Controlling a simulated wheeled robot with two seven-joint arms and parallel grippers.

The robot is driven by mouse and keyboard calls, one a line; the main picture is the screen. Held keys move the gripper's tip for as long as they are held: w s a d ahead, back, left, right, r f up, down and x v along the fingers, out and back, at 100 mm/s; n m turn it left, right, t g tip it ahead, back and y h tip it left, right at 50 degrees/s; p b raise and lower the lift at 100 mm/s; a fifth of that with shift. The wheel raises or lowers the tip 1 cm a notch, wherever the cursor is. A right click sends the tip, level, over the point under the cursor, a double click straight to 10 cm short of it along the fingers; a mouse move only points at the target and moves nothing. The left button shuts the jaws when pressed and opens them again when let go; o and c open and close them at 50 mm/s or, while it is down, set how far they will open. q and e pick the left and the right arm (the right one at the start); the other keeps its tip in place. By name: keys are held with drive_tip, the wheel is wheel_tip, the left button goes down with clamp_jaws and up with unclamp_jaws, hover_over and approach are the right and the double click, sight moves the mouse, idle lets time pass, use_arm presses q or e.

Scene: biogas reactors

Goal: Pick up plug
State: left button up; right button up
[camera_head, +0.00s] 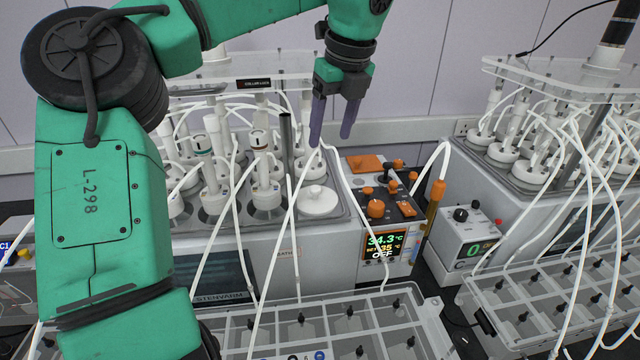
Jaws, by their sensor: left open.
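My left gripper (332,140) hangs at the top middle with its two purple-grey fingers pointing down. The fingers are apart, with nothing between them. A white round plug (318,201) with a small knob on top sits on the front right corner of the left water bath's lid. The plug is below my gripper's fingertips in the picture, and the two do not touch. Whether it is the task's plug, I cannot tell for sure. My right gripper is not in view.
White-capped reactor bottles (267,185) and thin white tubes crowd the bath left of the plug. A grey metal rod (285,143) stands close by. A control unit (384,240) with orange knobs is on the right. A compartment tray (420,325) stands in front.

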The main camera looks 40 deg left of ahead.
use_arm(q)
drive_tip(key=p, duration=0.2)
approach(315, 187)
drive_tip(key=p+x, duration=0.4)
drive_tip(key=x, duration=0.2)
drive_tip(key=shift+w, duration=0.1)
drive_tip(key=x, duration=0.2)
drive_tip(key=shift+a+f, duration=0.15)
drive_tip(key=shift+f, duration=0.1)
drive_tip(key=c, duration=0.6)
clamp_jaws()
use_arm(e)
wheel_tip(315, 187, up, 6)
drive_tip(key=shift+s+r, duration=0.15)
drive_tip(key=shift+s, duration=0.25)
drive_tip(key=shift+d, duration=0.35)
